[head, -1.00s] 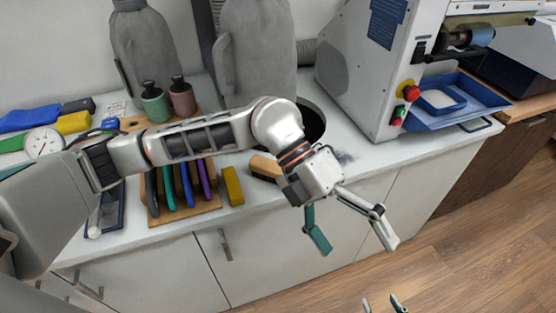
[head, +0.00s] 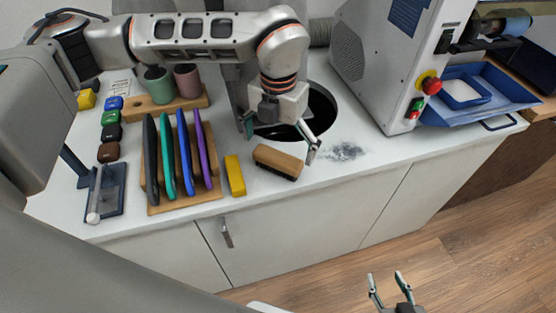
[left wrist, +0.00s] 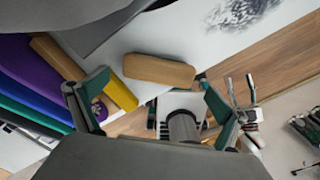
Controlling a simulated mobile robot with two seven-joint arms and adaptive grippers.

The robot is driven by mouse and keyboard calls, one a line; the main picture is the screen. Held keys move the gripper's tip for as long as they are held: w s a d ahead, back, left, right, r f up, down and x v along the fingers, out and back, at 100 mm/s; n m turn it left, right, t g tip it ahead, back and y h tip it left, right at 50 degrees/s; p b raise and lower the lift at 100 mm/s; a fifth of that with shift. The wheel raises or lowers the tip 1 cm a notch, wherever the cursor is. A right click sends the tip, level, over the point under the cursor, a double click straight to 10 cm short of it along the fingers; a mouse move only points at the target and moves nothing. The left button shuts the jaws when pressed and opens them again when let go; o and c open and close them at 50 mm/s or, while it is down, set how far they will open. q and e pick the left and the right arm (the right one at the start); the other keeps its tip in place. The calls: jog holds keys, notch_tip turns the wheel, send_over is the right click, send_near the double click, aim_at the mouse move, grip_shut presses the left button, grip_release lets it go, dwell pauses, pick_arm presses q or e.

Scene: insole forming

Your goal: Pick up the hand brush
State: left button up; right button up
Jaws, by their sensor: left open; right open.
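The hand brush (head: 278,162) has a tan wooden back and dark bristles on its front side. It lies on the white counter, to the right of a yellow block. My left gripper (head: 279,146) is open and empty, its fingers spread just above and behind the brush. In the left wrist view the brush (left wrist: 159,70) shows beyond the open fingers of my left gripper (left wrist: 146,96), with no finger seen touching it. My right gripper (head: 388,283) is open and empty, low in front of the cabinets above the wood floor.
A wooden rack (head: 184,207) of colored insoles and a yellow block (head: 235,175) stand left of the brush. A round dark opening (head: 322,112) is behind it. Grey dust (head: 345,151) lies to its right. A machine (head: 385,65) stands further right.

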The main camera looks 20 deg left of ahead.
aim_at(278, 156)
pick_arm(q)
notch_tip(278, 156, down, 4)
jog(key=shift+w+a+f, duration=0.1)
jog(key=shift+w, duration=0.05)
jog(key=c, duration=1.2)
jog(key=shift+r, duration=0.2)
notch_tip(278, 156, up, 20)
jog(key=shift+f, duration=0.1)
jog(key=o, duration=0.4)
jog(key=c, duration=0.5)
